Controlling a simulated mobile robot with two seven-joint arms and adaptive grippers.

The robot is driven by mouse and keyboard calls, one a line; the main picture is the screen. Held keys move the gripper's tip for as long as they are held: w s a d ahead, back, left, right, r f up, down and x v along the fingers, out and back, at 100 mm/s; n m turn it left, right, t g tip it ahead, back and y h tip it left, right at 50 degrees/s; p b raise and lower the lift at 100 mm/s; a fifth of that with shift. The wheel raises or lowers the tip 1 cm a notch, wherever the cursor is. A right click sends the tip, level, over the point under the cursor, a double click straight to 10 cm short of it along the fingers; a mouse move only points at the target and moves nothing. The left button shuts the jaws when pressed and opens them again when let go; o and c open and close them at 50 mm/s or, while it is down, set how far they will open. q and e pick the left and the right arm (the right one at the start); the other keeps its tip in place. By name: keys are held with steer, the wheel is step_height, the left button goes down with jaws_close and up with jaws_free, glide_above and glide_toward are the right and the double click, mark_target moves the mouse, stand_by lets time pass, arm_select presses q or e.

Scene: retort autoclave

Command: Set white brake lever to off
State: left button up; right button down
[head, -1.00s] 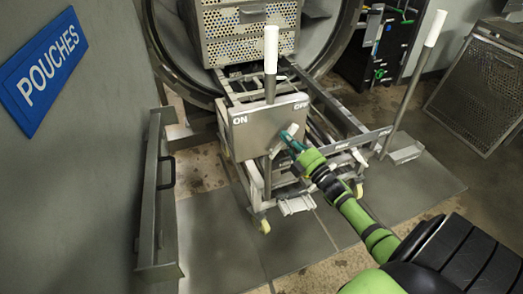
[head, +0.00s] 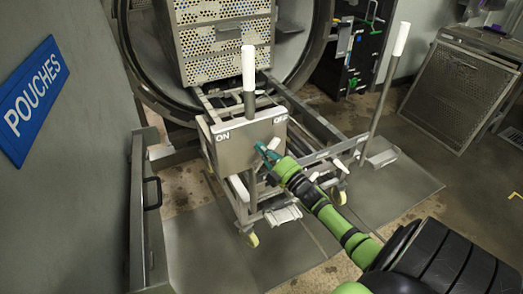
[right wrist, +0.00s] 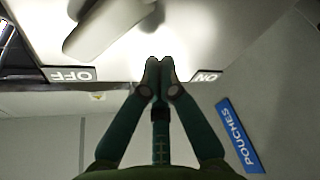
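The white brake lever (head: 274,143) is on the metal panel (head: 232,150) at the front of the cart. It is partly hidden by my gripper in the head view. In the right wrist view, which is upside down, the white lever (right wrist: 108,28) slants toward the OFF label (right wrist: 72,74), away from the ON label (right wrist: 207,76). My right gripper (head: 262,148) is at the panel face, left of the lever. Its fingertips (right wrist: 160,66) are together with nothing between them. A gap shows between them and the lever; I cannot tell their distance from the panel. My left gripper is not in view.
A tall white-topped lever (head: 248,70) rises behind the panel, and another (head: 400,40) stands at the right. A perforated basket (head: 222,45) sits in the round autoclave opening. A grey wall with a POUCHES sign (head: 31,100) is at the left.

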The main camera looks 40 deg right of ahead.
arm_select(q)
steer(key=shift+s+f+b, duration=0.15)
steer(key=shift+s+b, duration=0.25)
steer(key=shift+b, duration=0.15)
arm_select(e)
steer(key=v, duration=1)
steer(key=shift+r, duration=0.3)
steer(key=shift+s+a+f, duration=0.1)
steer(key=shift+a, duration=0.05)
